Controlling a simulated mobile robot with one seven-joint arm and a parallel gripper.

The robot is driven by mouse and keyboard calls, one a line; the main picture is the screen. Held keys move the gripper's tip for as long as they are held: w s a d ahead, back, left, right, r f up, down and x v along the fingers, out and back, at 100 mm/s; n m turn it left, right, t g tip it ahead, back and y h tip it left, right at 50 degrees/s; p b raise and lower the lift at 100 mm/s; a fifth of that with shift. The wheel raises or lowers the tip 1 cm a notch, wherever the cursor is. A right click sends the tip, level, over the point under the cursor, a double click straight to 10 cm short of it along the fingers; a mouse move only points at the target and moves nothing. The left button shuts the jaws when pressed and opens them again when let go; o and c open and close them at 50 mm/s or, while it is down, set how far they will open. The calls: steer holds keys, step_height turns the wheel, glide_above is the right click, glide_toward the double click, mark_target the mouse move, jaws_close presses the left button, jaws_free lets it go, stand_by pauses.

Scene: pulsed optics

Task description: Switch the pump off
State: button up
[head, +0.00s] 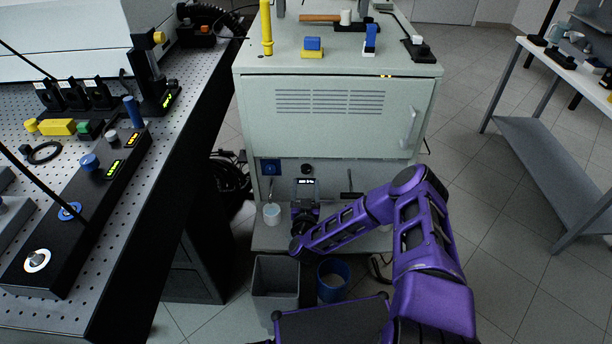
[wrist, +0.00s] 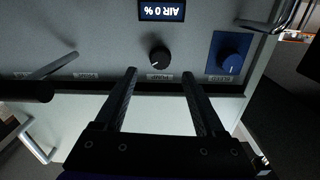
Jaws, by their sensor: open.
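The pump knob (wrist: 160,57) is a round black dial on the pale cabinet front, with an upside-down PUMP label beside it in the wrist view. A small pale mark shows near its lower edge. In the head view the knob (head: 306,168) sits just above a small lit display. My gripper (wrist: 159,72) is open, its two dark fingers pointing at the panel, one on each side of the knob's line in the picture. I cannot tell how far the tips are from it. In the head view my gripper (head: 304,206) is in front of the lower cabinet.
A blue plate with a knob (wrist: 231,60) is to the right and a lever (wrist: 52,68) to the left. A grey bin (head: 276,280) and blue bucket (head: 333,280) stand below the cabinet. An optical table (head: 185,110) is at left.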

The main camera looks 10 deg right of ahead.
mark_target(306, 171)
steer(key=w, duration=0.3)
steer(key=w+d+b, duration=0.1)
steer(key=w, duration=0.2)
steer(key=shift+d, duration=0.1)
steer(key=shift+c, duration=0.4)
jaws_close()
